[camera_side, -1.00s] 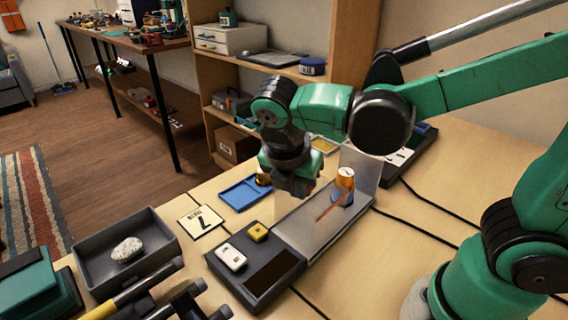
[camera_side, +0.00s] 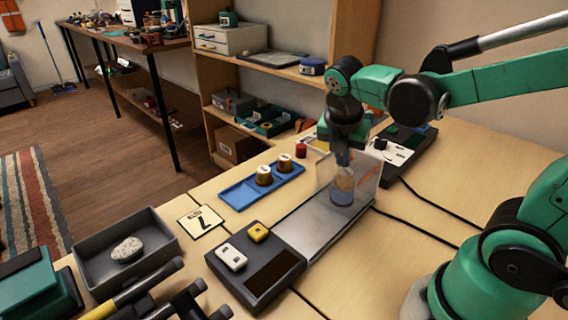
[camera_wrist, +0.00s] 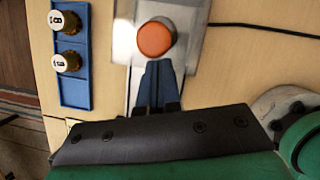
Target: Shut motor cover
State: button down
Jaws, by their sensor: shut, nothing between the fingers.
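A motor (camera_side: 342,190) stands on the grey metal plate of the tester. Its round orange top (camera_wrist: 155,38) shows in the wrist view. The clear motor cover (camera_side: 367,168) shows as see-through panels around the motor; I cannot tell exactly how far it is closed. My gripper (camera_side: 343,160) is shut and empty, pointing down at the motor, its fingers overlapping the motor's top in the side view. In the wrist view my shut blue-grey fingers (camera_wrist: 158,70) end just below the orange top. Contact with the cover is unclear.
A blue tray (camera_side: 236,198) with two motors lies left of the tester. The tester's dark control box (camera_side: 259,268) has a white and a yellow switch. A grey tray (camera_side: 90,262) with a stone sits front left. A dark panel (camera_side: 410,143) and cables lie behind right.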

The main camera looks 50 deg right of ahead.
jog(key=shift+d, duration=0.15)
jog(key=shift+s+a, duration=0.1)
jog(key=shift+a, duration=0.25)
jog(key=s+a+r, duration=0.2)
jog(key=a+r, duration=0.5)
jog(key=r, duration=0.2)
notch_tip(320, 180, down, 8)
jog(key=w+m+t+y, duration=0.1)
jog(key=m+t+y, duration=0.3)
jog(key=m, duration=1.7)
jog(key=shift+w+a+r+m+t, duration=0.15)
jog(key=shift+w+r+m+t, duration=0.15)
jog(key=shift+t, duration=0.7)
